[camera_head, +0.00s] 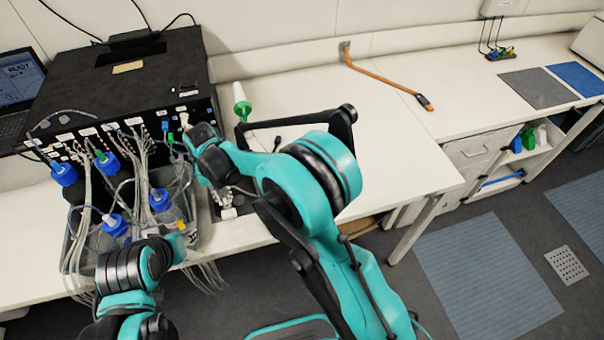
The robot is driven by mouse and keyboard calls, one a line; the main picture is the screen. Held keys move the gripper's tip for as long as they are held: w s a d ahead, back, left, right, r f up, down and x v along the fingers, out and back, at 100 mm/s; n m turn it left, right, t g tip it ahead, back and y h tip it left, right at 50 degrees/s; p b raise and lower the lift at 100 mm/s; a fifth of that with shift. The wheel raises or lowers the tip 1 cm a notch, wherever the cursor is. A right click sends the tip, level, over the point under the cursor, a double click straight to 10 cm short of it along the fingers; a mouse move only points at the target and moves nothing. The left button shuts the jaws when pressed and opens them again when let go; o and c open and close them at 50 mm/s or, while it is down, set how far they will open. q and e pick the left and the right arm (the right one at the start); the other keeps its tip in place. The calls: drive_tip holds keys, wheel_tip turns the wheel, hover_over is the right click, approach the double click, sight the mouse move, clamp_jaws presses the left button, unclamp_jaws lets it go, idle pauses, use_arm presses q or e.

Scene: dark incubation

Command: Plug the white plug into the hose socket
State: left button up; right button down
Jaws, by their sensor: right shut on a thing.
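My right gripper (190,131) is at the right end of the front panel of the black box (70,80). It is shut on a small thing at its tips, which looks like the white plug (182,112). The plug is close to the panel. I cannot tell whether it touches or sits in a socket. The hose socket cannot be singled out among the panel's small labelled ports. My left arm comes in at the lower left, in front of the bottles. Its gripper cannot be made out.
A clear tub (190,225) holds bottles with blue caps (160,200) and many pale tubes below the panel. A green-and-white cone-shaped item (242,103) stands right of the box. An orange strap (380,78) lies farther right. The bench between them is clear.

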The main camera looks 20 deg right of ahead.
drive_tip(key=shift+f+b, duration=0.65)
drive_tip(key=shift+f, duration=0.05)
idle(1.0)
drive_tip(key=c, duration=1.5)
unclamp_jaws()
drive_tip(key=shift+r, duration=0.1)
wheel_tip(320, 180, up, 12)
drive_tip(key=shift+f, duration=0.1)
